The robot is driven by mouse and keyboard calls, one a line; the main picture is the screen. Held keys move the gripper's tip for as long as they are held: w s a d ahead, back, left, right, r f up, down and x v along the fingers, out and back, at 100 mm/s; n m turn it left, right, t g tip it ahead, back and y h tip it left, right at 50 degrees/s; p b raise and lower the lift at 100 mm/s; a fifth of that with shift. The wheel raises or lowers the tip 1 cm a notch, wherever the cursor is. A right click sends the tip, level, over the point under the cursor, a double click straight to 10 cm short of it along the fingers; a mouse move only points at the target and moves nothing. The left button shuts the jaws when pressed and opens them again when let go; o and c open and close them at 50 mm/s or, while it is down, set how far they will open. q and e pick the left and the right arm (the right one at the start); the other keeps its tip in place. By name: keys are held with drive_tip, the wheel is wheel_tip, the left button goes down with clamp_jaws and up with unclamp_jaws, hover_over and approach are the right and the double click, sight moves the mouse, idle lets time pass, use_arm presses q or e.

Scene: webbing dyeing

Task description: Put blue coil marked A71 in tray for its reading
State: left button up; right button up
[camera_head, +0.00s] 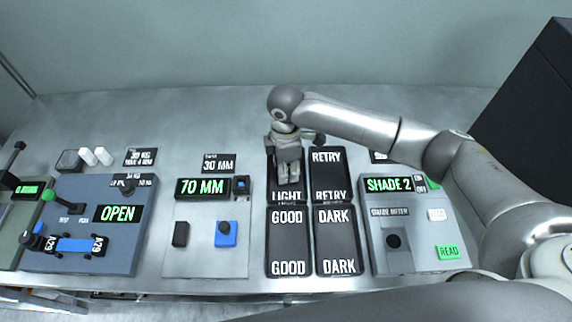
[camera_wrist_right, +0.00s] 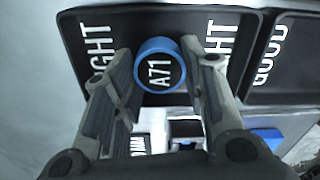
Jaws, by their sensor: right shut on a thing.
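My right gripper (camera_head: 288,178) reaches down over the black tray marked LIGHT (camera_head: 273,190) at the back left of the tray group. In the right wrist view my right gripper (camera_wrist_right: 157,62) is shut on the blue coil marked A71 (camera_wrist_right: 158,66). The coil's round face with white lettering faces the camera, and the LIGHT tray (camera_wrist_right: 98,80) lies behind it. I cannot tell whether the coil touches the tray floor. In the head view the gripper hides the coil. The shade meter (camera_head: 400,225) shows SHADE 2. My left gripper is not in view.
The RETRY tray (camera_head: 327,172), GOOD tray (camera_head: 288,240) and DARK tray (camera_head: 338,238) stand close around the LIGHT tray, all looking empty. A grey device (camera_head: 205,250) reading 70 MM and a blue-grey device (camera_head: 120,255) reading OPEN stand left. The bench behind is clear.

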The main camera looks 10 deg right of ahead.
drive_tip(key=shift+f, duration=0.15)
drive_tip(key=shift+f, duration=0.1)
drive_tip(key=o, duration=1)
drive_tip(key=shift+o, duration=0.2)
wheel_tip(320, 180, up, 12)
drive_tip(key=b, duration=0.1)
drive_tip(key=shift+b, duration=0.35)
